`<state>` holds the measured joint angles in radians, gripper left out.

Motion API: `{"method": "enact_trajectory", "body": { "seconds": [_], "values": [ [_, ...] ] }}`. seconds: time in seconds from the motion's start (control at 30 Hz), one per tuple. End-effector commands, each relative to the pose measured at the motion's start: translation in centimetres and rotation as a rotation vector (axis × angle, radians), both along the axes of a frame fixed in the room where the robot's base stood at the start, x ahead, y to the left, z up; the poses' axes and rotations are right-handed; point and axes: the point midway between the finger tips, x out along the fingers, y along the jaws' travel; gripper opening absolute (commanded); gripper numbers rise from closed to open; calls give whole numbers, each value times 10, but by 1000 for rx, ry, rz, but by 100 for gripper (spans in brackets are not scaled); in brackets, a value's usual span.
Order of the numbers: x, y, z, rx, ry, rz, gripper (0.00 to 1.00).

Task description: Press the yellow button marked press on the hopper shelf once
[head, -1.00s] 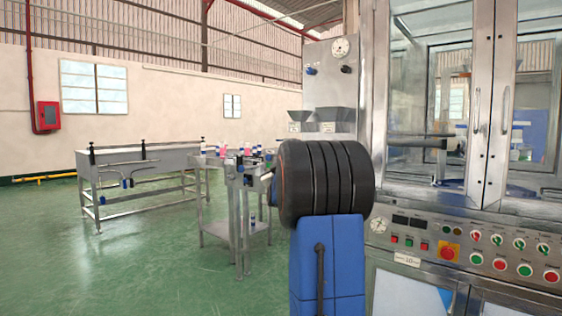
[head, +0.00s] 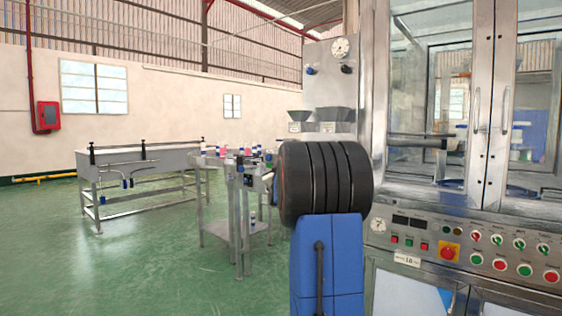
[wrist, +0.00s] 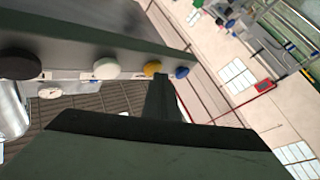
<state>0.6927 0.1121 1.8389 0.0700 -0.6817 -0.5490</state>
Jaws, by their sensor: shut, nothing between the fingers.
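The yellow button (wrist: 152,68) is on the underside edge of a grey shelf (wrist: 90,35) in the wrist view, in a row between a white button and a blue button (wrist: 182,72). No lettering on it can be read. My gripper (wrist: 165,82) is shut and empty, its narrow tip just below and slightly right of the yellow button in the picture. Whether it touches the button cannot be told. In the head view my arm's black and blue links hide the gripper, and I cannot make out the button there.
A white button (wrist: 107,68) and a dark round knob (wrist: 20,66) sit to the left along the same shelf. In the head view, metal hoppers (head: 333,114) stand behind my arm, left of the glazed machine cabinet (head: 483,120). Open green floor (head: 140,270) lies to the left.

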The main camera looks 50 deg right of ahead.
Motion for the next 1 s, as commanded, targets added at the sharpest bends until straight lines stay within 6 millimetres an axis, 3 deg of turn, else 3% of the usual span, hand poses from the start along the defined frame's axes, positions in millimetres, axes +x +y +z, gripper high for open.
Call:
{"method": "enact_trajectory", "body": {
  "seconds": [1.0],
  "values": [
    [-1,19,0,1,-1,0,0]
  ]
}}
